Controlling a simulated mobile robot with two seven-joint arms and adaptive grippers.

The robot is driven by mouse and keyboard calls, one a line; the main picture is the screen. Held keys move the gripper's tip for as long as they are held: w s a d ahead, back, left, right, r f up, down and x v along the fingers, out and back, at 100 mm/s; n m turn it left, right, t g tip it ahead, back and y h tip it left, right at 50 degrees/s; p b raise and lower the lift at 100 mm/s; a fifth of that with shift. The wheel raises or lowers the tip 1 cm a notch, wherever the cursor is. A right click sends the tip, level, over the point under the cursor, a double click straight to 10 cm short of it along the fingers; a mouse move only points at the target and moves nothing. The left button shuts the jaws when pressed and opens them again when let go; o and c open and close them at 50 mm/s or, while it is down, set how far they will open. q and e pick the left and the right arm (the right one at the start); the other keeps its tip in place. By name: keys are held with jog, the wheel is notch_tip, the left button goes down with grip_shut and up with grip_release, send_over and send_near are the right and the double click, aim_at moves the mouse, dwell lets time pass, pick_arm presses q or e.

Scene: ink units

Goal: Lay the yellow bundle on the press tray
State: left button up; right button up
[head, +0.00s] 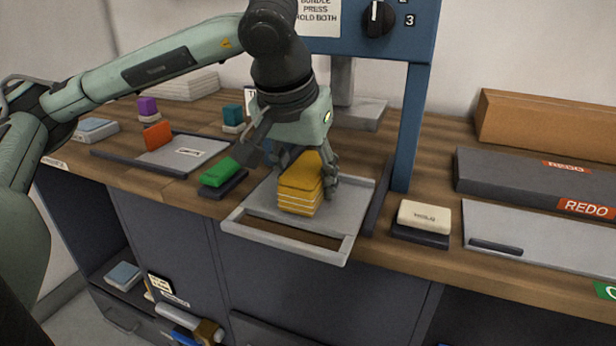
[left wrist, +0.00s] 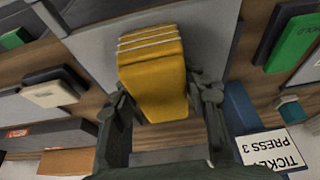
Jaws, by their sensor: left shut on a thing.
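The yellow bundle (head: 299,187) is a stack with pale bands, over the grey press tray (head: 345,222). My left gripper (head: 304,178) has its fingers on either side of the bundle and is shut on it. In the left wrist view the bundle (left wrist: 152,75) sits between the fingers of the gripper (left wrist: 160,105), with the tray (left wrist: 85,50) behind it. I cannot tell whether the bundle's underside touches the tray. My right gripper is not in view.
The blue press frame (head: 408,130) stands right behind the tray. A cream HOLD block (head: 424,215) is at its right, and a green block (head: 221,171) at its left. A dark tray with an orange block (head: 157,135) lies further left. Grey REDO trays (head: 530,178) fill the right side.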

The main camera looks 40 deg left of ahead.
pick_arm(q)
jog(key=shift+f, duration=0.15)
jog(key=o, duration=1)
jog(key=shift+c, duration=0.2)
jog(key=shift+o, duration=1.4)
jog(key=shift+r, duration=0.25)
jog(key=p+v, duration=0.1)
jog(key=v, duration=0.9)
jog(key=shift+s+r, duration=0.2)
jog(key=shift+r, duration=0.2)
jog(key=shift+s+d+r+p, duration=0.1)
jog(key=shift+s+r+p, duration=0.2)
jog(key=shift+r, duration=0.1)
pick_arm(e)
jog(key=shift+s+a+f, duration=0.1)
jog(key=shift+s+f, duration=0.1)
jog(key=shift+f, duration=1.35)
